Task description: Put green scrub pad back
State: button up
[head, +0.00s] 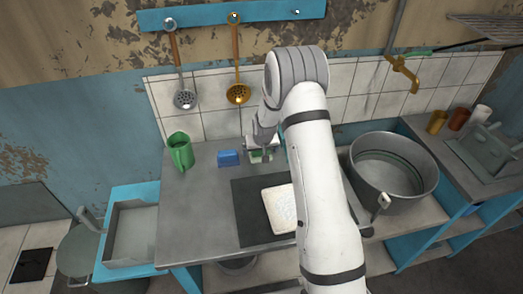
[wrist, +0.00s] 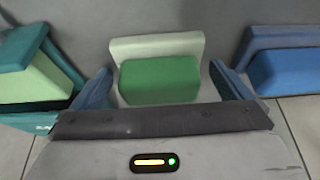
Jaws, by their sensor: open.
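The green scrub pad (wrist: 160,80) lies between the two open fingers of my gripper (wrist: 160,69) in the wrist view, with room on both sides. A pale green holder (wrist: 157,46) shows along its far edge; I cannot tell how deep the pad sits in it. In the head view my gripper (head: 262,148) is low over the back of the grey counter, and a bit of the green pad (head: 256,159) shows under it. My arm hides part of this area.
A blue pad (wrist: 290,72) in a dark blue holder is close on one side, and a teal holder (wrist: 62,70) with a pale green pad on the other.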

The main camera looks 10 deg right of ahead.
jog(key=s+r+b, duration=0.2)
jog(key=s+r, duration=1.9)
jog(key=r, duration=0.3)
jog(key=s+r+g, duration=0.1)
jog(key=s+r, duration=0.2)
jog(key=s, duration=1.4)
jog(key=shift+s+d+r, duration=0.15)
jog(key=shift+s+d, duration=0.1)
jog(key=shift+s, duration=0.1)
